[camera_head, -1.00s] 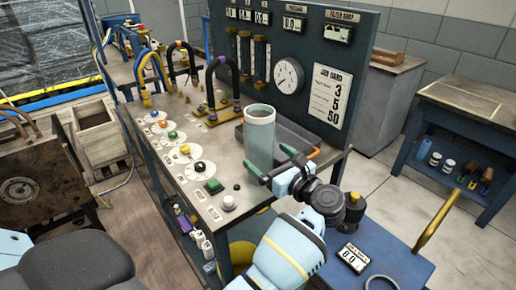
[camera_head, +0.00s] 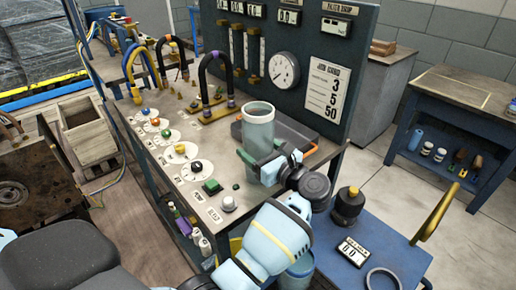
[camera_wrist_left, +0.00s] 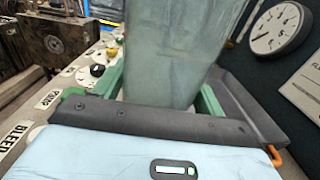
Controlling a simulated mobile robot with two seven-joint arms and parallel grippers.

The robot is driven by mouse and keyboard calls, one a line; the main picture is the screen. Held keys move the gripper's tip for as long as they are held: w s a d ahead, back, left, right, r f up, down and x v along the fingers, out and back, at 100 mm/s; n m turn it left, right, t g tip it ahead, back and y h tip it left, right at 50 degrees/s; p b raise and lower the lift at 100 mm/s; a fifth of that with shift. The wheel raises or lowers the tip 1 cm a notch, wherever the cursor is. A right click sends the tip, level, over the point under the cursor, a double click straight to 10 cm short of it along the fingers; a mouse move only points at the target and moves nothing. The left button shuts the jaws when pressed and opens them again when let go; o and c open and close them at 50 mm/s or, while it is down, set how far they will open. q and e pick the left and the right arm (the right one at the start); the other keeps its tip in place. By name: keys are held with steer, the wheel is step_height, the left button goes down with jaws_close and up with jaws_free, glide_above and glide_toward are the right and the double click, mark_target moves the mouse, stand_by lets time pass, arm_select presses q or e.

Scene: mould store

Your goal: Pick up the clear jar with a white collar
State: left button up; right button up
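A tall, clear, greenish jar (camera_head: 259,128) stands upright on the bench, in front of the dark tray. A paler rim shows at its top; I cannot make out a white collar clearly. My left gripper (camera_head: 266,160) is at the jar's lower part, with its green fingers on either side. In the left wrist view the jar (camera_wrist_left: 175,50) rises between the spread fingers (camera_wrist_left: 160,98), with what looks like a narrow gap at the left one. The jar's base is partly hidden by the gripper. My right gripper is not in view.
The dark tray (camera_head: 308,143) lies close behind the jar. A panel with a round gauge (camera_head: 283,69) stands at the back. Knobs and a green button (camera_head: 211,187) sit on the bench to the left. A blue cart (camera_head: 385,240) with a dark bottle (camera_head: 348,205) is at right.

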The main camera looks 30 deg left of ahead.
mark_target(250, 110)
arm_select(q)
steer(key=shift+c, duration=1.2)
step_height(250, 110, up, 10)
steer(key=shift+r, duration=0.1)
